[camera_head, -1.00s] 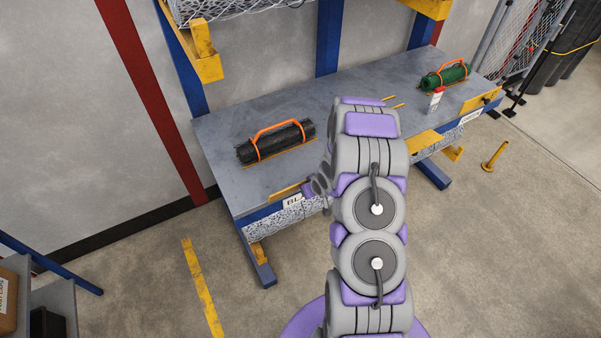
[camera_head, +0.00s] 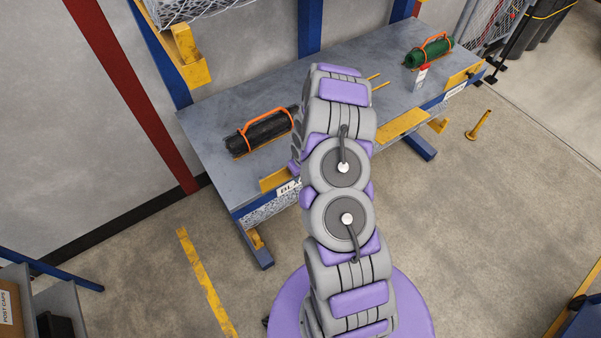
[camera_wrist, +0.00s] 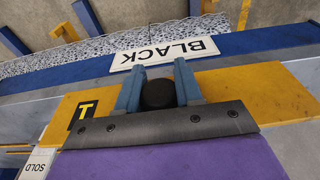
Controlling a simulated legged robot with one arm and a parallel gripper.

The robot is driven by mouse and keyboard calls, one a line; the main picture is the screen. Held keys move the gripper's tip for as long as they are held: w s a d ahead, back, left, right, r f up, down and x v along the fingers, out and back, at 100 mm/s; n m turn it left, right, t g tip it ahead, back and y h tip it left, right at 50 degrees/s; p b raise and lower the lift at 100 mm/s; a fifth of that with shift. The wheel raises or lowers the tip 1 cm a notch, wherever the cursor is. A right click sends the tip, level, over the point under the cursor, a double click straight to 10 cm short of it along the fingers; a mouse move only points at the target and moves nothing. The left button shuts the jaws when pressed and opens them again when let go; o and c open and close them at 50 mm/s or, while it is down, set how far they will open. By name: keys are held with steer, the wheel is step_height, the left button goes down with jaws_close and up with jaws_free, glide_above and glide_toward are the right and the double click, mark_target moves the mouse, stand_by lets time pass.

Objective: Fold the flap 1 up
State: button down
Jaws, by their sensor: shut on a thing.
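A yellow flap (camera_head: 274,181) sits at the left front edge of the grey workbench, above a white BLACK sign. The frames do not show a number on it. In the wrist view the yellow flap (camera_wrist: 262,88) spans the picture and bears a black square with a yellow T. My gripper (camera_wrist: 159,68) has its two blue fingers on either side of a round black knob (camera_wrist: 158,95) at the flap and is shut on it. In the head view my arm hides the gripper and the flap's right part.
A black roll (camera_head: 262,133) with an orange handle lies behind the flap on the workbench (camera_head: 212,128). Other yellow flaps (camera_head: 403,124) line the front edge. The floor in front is mostly clear.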

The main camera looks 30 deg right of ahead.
steer(key=shift+w, duration=0.15)
steer(key=c, duration=0.8)
jaws_free()
steer(key=shift+d, duration=0.1)
steer(key=shift+o, duration=0.2)
step_height(320, 180, up, 17)
steer(key=s, duration=0.2)
steer(key=shift+s, duration=0.4)
steer(key=shift+d, duration=0.1)
